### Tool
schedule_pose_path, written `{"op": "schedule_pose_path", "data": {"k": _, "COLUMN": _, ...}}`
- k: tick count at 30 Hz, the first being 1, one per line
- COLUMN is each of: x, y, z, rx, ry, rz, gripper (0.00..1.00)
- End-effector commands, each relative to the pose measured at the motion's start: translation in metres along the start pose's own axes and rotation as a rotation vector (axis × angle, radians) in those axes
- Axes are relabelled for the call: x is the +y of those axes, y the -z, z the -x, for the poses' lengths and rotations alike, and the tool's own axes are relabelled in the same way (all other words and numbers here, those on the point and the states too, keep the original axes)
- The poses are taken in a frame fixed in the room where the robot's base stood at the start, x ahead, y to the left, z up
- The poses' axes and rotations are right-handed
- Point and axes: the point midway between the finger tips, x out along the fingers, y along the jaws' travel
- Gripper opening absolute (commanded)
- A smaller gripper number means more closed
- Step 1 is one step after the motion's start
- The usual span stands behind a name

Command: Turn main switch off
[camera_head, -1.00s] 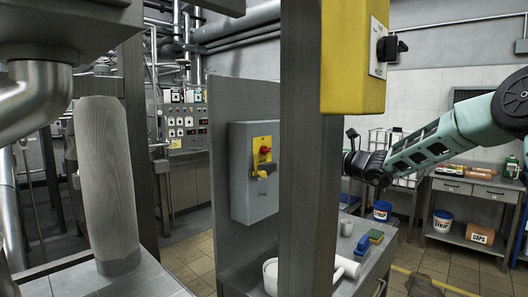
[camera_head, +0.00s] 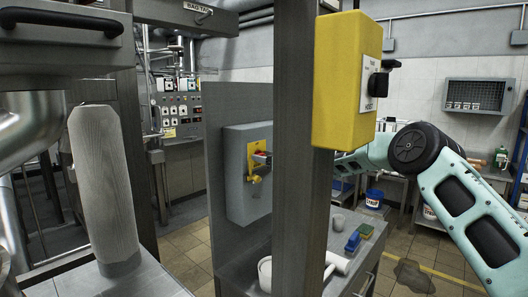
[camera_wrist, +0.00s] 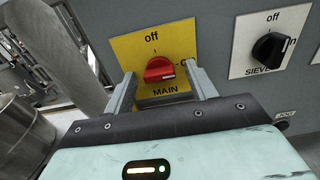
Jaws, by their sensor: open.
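In the wrist view, the red MAIN switch (camera_wrist: 159,70) sits on a yellow plate (camera_wrist: 130,46) marked "off" at the top. Its white mark points right, toward a partly covered "on" label. My gripper (camera_wrist: 160,78) is open, with one finger on each side of the red knob; I cannot tell whether they touch it. In the head view, my arm reaches behind the post and yellow box, which hide my gripper. A grey box (camera_head: 240,190) there carries a yellow plate with a red knob (camera_head: 262,157); I cannot tell if it is the same switch.
A black SIEVE knob (camera_wrist: 269,49) is right of the main switch. In the head view, a yellow box (camera_head: 338,80) with a black knob (camera_head: 378,84) hangs on a metal post (camera_head: 291,200). A bench (camera_head: 342,285) holds a white container, cup and brushes.

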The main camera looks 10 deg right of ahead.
Motion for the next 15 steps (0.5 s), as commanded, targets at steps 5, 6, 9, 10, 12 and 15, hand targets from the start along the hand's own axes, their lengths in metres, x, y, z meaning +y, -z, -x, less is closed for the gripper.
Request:
{"op": "schedule_pose_path", "data": {"k": 5, "x": -0.0003, "y": 0.0006, "z": -0.0048, "rx": 0.001, "ry": 0.001, "rz": -0.001, "gripper": 0.56}}
{"op": "schedule_pose_path", "data": {"k": 6, "x": -0.0002, "y": 0.0008, "z": -0.0049, "rx": 0.001, "ry": 0.001, "rz": 0.0, "gripper": 0.56}}
{"op": "schedule_pose_path", "data": {"k": 9, "x": -0.0001, "y": 0.0009, "z": -0.0048, "rx": 0.001, "ry": 0.0, "rz": 0.0, "gripper": 0.56}}
{"op": "schedule_pose_path", "data": {"k": 10, "x": -0.0001, "y": 0.0009, "z": -0.0048, "rx": 0.001, "ry": 0.0, "rz": 0.0, "gripper": 0.56}}
{"op": "schedule_pose_path", "data": {"k": 12, "x": 0.0, "y": 0.0008, "z": -0.0048, "rx": 0.0, "ry": 0.0, "rz": 0.0, "gripper": 0.48}}
{"op": "schedule_pose_path", "data": {"k": 15, "x": 0.0001, "y": 0.0007, "z": -0.0048, "rx": 0.0, "ry": 0.0, "rz": 0.0, "gripper": 0.2}}
